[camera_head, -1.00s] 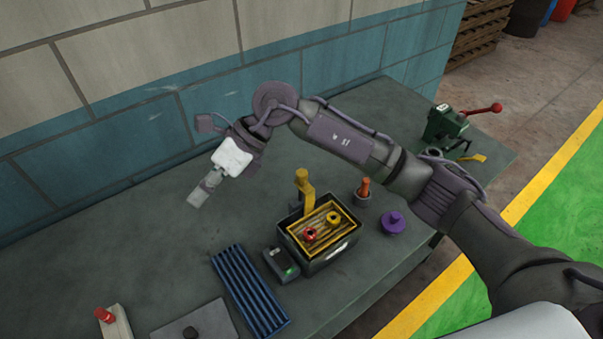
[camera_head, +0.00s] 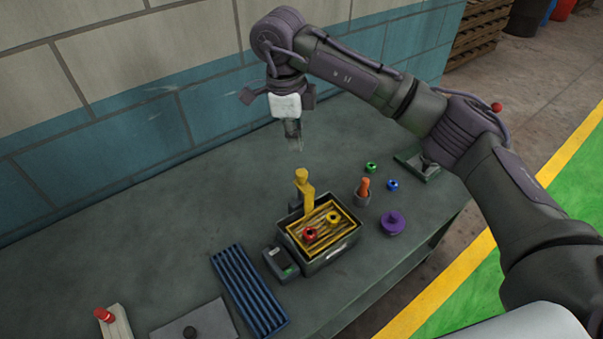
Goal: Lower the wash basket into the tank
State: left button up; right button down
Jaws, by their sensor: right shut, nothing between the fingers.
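The yellow wash basket (camera_head: 343,216) sits within the rim of the dark tank (camera_head: 322,262) on the bench; how deep it sits I cannot tell. A red ring-like part (camera_head: 309,234) and a yellow one (camera_head: 333,218) lie in the basket. The basket's upright yellow handle (camera_head: 303,188) rises at its back left. My right gripper (camera_head: 295,146) is shut and empty, pointing down above the bench, behind the handle and apart from it. My left gripper is out of view.
A control box (camera_head: 280,262) stands left of the tank, with a blue ribbed tray (camera_head: 248,290) beyond it. An orange-handled tool in a cup (camera_head: 363,190), a purple knobbed disc (camera_head: 393,223), and green (camera_head: 371,167) and blue (camera_head: 392,185) parts lie right. The back left bench is clear.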

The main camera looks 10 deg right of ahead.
aim_at(297, 171)
jog(key=shift+s+d+f+b, duration=0.15)
jog(key=shift+f+b, duration=0.65)
jog(key=shift+f, duration=0.95)
jog(key=shift+d+f+b, duration=0.15)
jog(key=shift+f+b, duration=0.65)
jog(key=shift+f, duration=0.9)
notch_tip(297, 171, down, 6)
jog(key=b, duration=0.4)
jog(key=shift+r, duration=0.6)
jog(key=a, duration=0.1)
jog(key=w+a+r, duration=0.1)
jog(key=shift+w+a, duration=0.2)
jog(key=shift+a, duration=0.2)
